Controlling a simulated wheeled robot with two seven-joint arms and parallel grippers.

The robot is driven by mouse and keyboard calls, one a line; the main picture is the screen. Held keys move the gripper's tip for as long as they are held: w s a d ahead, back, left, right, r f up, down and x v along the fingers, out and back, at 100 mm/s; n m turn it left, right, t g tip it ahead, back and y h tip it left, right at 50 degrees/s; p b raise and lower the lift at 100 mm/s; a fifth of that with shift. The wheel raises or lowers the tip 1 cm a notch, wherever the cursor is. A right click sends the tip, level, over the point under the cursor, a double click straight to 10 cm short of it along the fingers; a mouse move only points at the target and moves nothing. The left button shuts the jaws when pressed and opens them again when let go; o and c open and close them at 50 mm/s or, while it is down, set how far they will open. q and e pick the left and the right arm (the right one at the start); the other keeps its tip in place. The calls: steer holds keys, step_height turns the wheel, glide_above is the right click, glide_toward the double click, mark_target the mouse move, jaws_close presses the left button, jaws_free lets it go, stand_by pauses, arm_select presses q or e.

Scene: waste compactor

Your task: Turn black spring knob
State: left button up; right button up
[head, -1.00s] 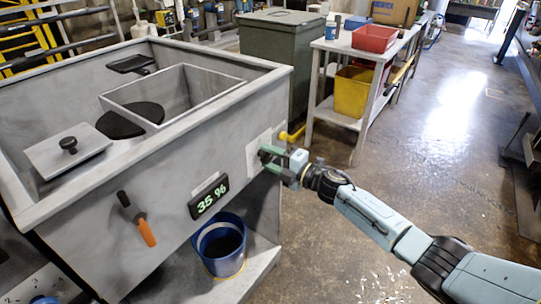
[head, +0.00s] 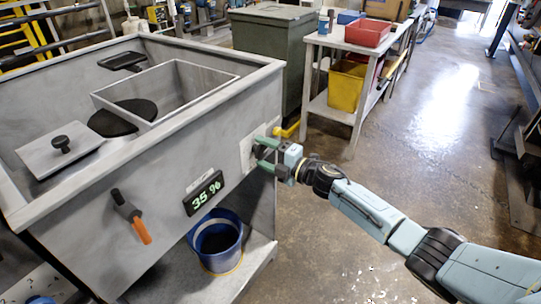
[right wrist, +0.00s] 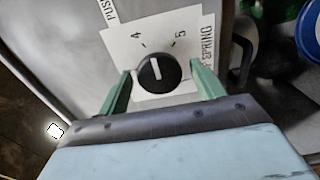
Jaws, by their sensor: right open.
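The black spring knob (right wrist: 157,74) is round with a white pointer line. It sits on a white label plate (right wrist: 112,38) on the compactor's front wall. The line points nearly straight up in the right wrist view, between the printed 4 and 5. My right gripper (right wrist: 160,69) is open, with one green finger on each side of the knob. Gaps show between fingers and knob, so I see no grip on it. In the head view my right gripper (head: 258,154) is at the plate, and its fingers partly hide the knob. My left gripper is not in view.
The grey compactor (head: 95,215) carries a display (head: 204,193) reading 35 % and an orange-tipped lever (head: 130,215) left of the knob. A blue bucket (head: 216,240) stands below. A workbench (head: 325,112) with a yellow bin (head: 346,88) stands behind. Floor to the right is clear.

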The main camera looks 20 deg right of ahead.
steer(key=shift+s+d, duration=0.25)
steer(key=shift+s, duration=0.05)
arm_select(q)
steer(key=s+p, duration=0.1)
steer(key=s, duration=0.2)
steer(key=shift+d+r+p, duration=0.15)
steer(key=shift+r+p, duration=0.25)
arm_select(e)
steer(key=v, duration=1.2)
steer(key=shift+s+d, duration=0.25)
